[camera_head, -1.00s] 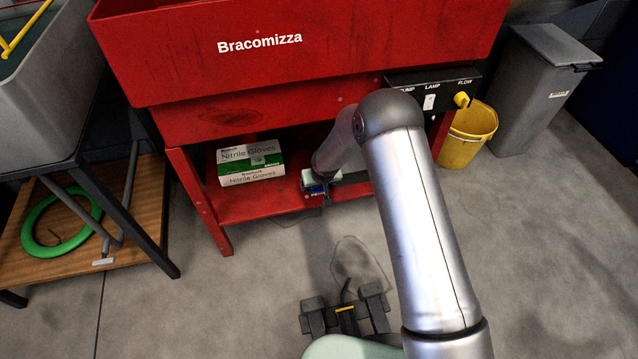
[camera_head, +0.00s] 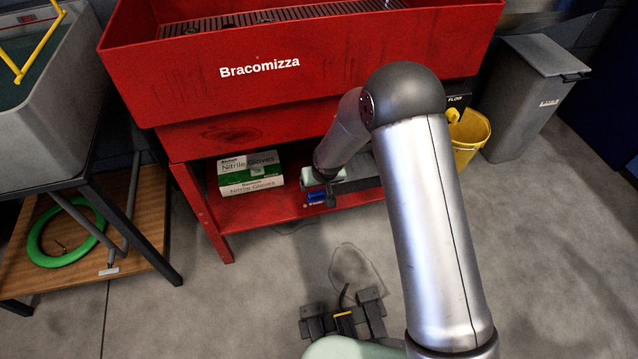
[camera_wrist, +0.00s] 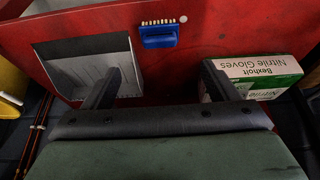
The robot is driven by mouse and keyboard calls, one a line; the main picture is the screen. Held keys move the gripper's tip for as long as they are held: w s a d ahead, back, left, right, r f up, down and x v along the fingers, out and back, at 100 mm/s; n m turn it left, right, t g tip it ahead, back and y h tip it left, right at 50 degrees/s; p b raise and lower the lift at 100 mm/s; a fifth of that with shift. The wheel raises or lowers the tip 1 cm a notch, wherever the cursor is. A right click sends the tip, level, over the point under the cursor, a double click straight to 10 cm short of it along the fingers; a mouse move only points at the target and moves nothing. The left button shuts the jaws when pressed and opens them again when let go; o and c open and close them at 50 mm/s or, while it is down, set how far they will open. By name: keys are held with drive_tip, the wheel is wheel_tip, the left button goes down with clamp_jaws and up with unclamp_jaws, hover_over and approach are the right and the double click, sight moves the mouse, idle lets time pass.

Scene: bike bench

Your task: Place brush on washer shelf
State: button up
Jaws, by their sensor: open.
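A small blue brush (camera_wrist: 158,36) with pale bristles lies on the red washer shelf (camera_wrist: 105,18), seen in the wrist view. In the head view my arm hides part of the shelf, and the fingertips are hard to make out.
A nitrile gloves box (camera_head: 250,173) stands on the shelf left of the brush; it also shows at right in the wrist view (camera_wrist: 258,76). A yellow bucket (camera_head: 468,140) and grey bin (camera_head: 530,95) stand at right.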

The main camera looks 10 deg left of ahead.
drive_tip(key=s+d+r+m+h, duration=0.1)
drive_tip(key=s+d+r, duration=0.2)
drive_tip(key=d+r, duration=0.35)
drive_tip(key=s+d+r+m+g+h, duration=0.1)
drive_tip(key=s+d+r, duration=0.35)
drive_tip(key=d, duration=0.35)
drive_tip(key=s+d+r+m+h, duration=0.1)
drive_tip(key=s+d+r, duration=0.2)
drive_tip(key=d+r, duration=0.4)
drive_tip(key=s+d+r+m+g, duration=0.1)
drive_tip(key=s+d, duration=0.3)
drive_tip(key=s, duration=0.5)
drive_tip(key=s+d+r+m+g+y, duration=0.1)
drive_tip(key=s+d+r+g, duration=0.1)
drive_tip(key=s, duration=0.8)
wheel_tip(320, 180, up, 2)
drive_tip(key=shift+d+r, duration=0.15)
drive_tip(key=shift+d, duration=0.7)
